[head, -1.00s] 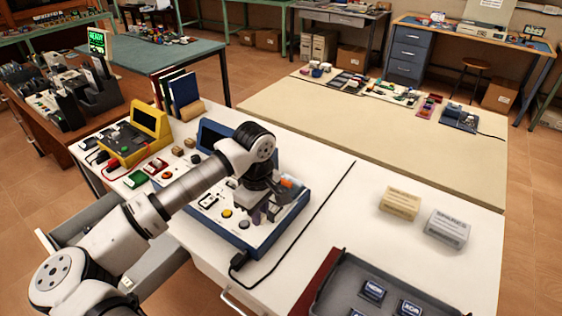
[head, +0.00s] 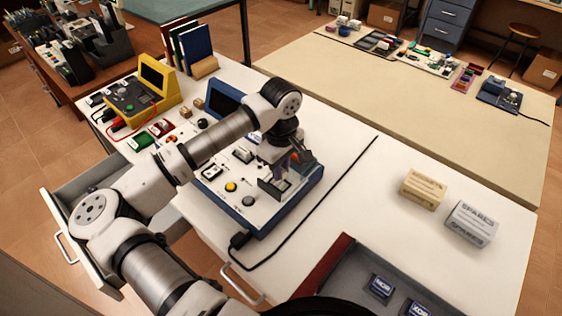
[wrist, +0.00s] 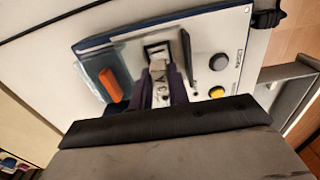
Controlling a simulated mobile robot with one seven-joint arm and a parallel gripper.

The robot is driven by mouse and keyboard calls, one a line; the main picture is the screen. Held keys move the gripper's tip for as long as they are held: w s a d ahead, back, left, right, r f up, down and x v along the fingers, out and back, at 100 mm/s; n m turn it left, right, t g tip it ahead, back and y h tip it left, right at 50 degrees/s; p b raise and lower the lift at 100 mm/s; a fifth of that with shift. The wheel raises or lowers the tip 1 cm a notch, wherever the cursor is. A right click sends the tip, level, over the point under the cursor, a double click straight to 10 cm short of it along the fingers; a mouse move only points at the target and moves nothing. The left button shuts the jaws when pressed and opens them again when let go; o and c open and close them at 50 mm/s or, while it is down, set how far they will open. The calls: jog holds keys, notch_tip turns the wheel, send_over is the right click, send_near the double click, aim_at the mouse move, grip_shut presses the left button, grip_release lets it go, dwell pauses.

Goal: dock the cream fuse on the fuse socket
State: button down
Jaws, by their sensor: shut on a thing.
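My gripper (head: 278,181) points down over the right part of the blue-edged console (head: 243,209). In the wrist view its two dark fingers (wrist: 162,88) are closed on a small pale piece (wrist: 159,74), which I take to be the cream fuse; the fingers hide much of it. A dark-framed fitting with a light middle (wrist: 157,50), probably the fuse socket, lies just beyond the fingertips on the console panel. I cannot tell whether the held piece touches it. In the head view my wrist and fingers hide this spot.
An orange part (wrist: 111,85) stands close beside the fingers. A grey button (wrist: 219,61) and yellow button (wrist: 217,92) lie on the other side. A black cable (head: 310,208) crosses the white table. Two spares boxes (head: 423,190) (head: 471,223) and a tray (head: 345,285) stand right.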

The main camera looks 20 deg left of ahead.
jog(key=shift+f+b, duration=0.3)
jog(key=shift+f, duration=1.05)
jog(key=shift+b, duration=1.15)
jog(key=shift+f+b, duration=0.45)
jog(key=shift+b, duration=0.15)
dwell(0.3)
jog(key=c, duration=1.6)
grip_release()
jog(key=shift+r+p, duration=1.9)
jog(key=shift+r, duration=3.6)
